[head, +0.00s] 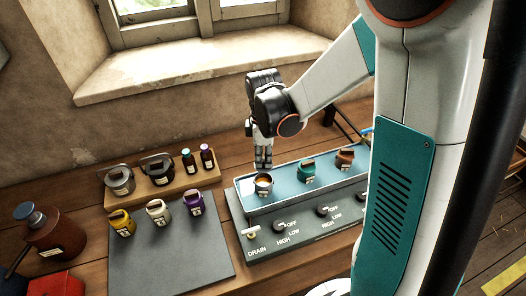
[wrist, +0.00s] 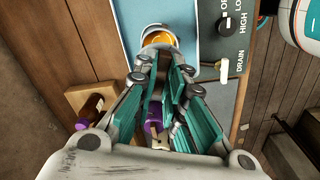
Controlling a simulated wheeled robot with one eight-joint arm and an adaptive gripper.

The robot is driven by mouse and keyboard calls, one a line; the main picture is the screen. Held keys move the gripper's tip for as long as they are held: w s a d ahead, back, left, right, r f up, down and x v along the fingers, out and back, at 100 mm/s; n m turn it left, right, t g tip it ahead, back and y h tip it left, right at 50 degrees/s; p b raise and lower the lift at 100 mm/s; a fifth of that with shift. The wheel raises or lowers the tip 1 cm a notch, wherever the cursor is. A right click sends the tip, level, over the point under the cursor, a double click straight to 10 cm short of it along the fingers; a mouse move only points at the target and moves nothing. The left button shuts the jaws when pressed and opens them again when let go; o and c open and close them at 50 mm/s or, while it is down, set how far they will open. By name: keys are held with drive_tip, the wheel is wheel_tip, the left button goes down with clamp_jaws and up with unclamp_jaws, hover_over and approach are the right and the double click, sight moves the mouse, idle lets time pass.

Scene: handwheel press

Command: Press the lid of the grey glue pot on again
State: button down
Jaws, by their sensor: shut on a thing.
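An open pot (head: 264,189) with a pale rim and orange contents stands at the left end of the blue bath. It also shows beyond my fingertips in the wrist view (wrist: 164,31). My gripper (head: 263,164) points down at this pot's far rim, its fingers close together. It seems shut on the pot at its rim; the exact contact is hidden. A grey pot (head: 120,182) stands at the left end of the wooden rack. I cannot make out a loose lid.
A black pot (head: 158,168) and two small bottles share the rack (head: 178,189). Yellow, white and purple pots stand on the grey mat (head: 168,262). Teal (head: 307,173) and brown (head: 345,160) pots stand in the bath. Knobs and a drain tap (head: 252,233) front it. The mat's front is clear.

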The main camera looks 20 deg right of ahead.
sight(264, 170)
drive_tip(key=shift+f+b, duration=2.2)
drive_tip(key=shift+f, duration=0.85)
drive_tip(key=shift+f+b, duration=0.15)
drive_tip(key=shift+b, duration=0.5)
idle(0.5)
drive_tip(key=c, duration=1.1)
unclamp_jaws()
drive_tip(key=shift+r+p, duration=2.35)
drive_tip(key=shift+r, duration=1.2)
